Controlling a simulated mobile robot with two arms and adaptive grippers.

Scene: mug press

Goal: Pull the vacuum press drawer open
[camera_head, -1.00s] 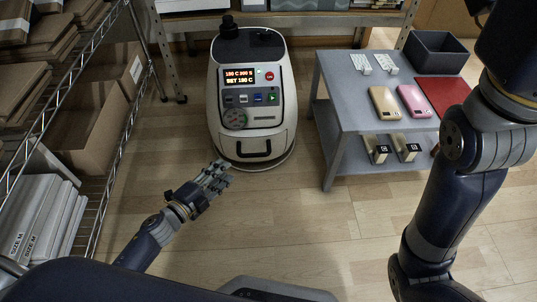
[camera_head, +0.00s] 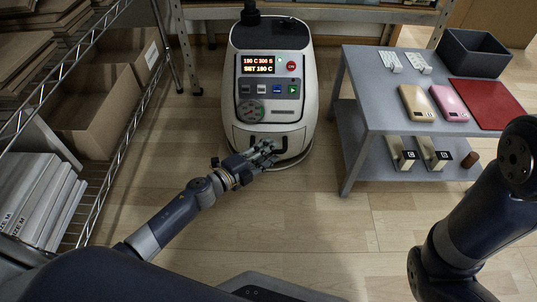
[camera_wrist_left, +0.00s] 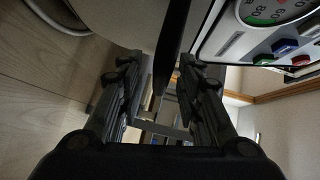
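The vacuum press (camera_head: 270,85) is a white and black machine on the floor with a lit red display. Its drawer (camera_head: 245,138) is low on the front and looks shut. My left gripper (camera_head: 265,152) is at the drawer front and partly hides the handle. In the left wrist view, the dark handle bar (camera_wrist_left: 168,50) reaches between the two spread fingers of my left gripper (camera_wrist_left: 160,95). The fingers look apart from the bar; exact contact cannot be told. My right arm shows at the right, but its gripper is out of view.
A grey table (camera_head: 380,125) stands right of the press with phone cases (camera_head: 417,103), a red mat (camera_head: 487,104) and a dark bin (camera_head: 468,55). A wire shelf with cardboard boxes (camera_head: 95,110) stands at the left. The floor before the press is clear.

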